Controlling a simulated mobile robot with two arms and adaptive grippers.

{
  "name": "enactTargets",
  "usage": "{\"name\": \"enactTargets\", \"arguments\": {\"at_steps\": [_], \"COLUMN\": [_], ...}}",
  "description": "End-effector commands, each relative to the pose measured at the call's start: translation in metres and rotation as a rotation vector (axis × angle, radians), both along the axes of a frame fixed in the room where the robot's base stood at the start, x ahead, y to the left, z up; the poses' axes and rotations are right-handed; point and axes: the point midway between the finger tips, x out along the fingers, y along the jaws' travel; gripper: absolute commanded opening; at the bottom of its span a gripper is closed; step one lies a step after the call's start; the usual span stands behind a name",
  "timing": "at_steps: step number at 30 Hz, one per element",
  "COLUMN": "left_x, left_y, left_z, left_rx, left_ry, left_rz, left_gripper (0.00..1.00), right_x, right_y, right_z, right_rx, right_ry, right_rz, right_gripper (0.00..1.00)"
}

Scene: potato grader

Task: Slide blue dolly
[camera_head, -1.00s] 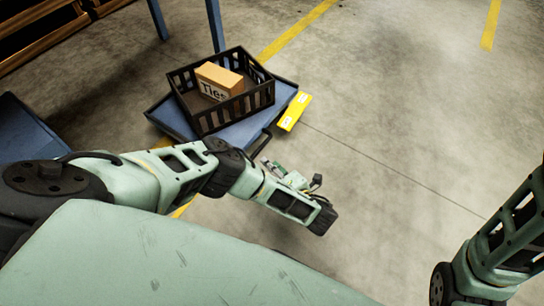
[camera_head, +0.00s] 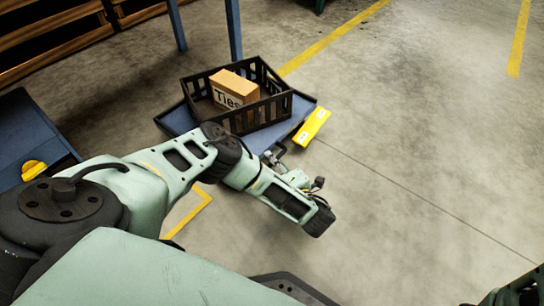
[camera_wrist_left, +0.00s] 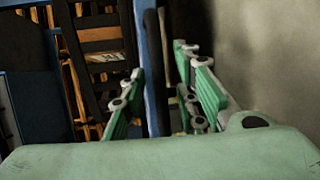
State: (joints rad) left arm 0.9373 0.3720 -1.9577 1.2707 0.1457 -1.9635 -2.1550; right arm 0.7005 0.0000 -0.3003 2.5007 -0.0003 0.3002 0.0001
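The blue dolly (camera_head: 180,119) stands on the floor at top centre in the head view. It carries a black slatted crate (camera_head: 262,113) with a cardboard box (camera_head: 233,88) marked "Ties" inside. A yellow plate (camera_head: 312,127) is on its right side. My left gripper (camera_head: 278,158) is at the dolly's near edge, partly hidden by my forearm. In the left wrist view, its green-padded fingers (camera_wrist_left: 160,75) are open, with a dark upright-looking bar (camera_wrist_left: 153,50) between or just beyond them; contact cannot be told. My right gripper is out of view.
A blue surface (camera_head: 25,135) with a yellow object (camera_head: 33,170) is at left. Blue posts (camera_head: 233,30) stand just behind the dolly. Wooden racking (camera_head: 60,40) is at upper left. The concrete floor to the right is clear, with yellow lines.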

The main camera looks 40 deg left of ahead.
Motion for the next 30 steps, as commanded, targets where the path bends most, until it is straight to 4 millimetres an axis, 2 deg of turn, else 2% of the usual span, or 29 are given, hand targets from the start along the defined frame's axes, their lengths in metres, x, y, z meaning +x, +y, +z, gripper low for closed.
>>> {"name": "enactTargets", "arguments": {"at_steps": [8, 18, 30], "left_x": [0.0007, 0.0006, 0.0006], "left_y": [0.0013, 0.0011, 0.0010], "left_z": [0.0005, 0.0004, 0.0005], "left_rx": [0.000, 0.000, 0.000], "left_ry": [0.000, -0.001, -0.002], "left_rz": [0.000, 0.000, 0.000], "left_gripper": [0.29, 0.00, 0.00], "right_x": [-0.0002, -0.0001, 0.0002], "right_y": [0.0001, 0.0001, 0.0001], "right_z": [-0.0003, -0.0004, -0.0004], "right_rx": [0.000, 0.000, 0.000], "right_ry": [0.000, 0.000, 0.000], "right_rz": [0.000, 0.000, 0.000], "right_gripper": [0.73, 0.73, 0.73]}}
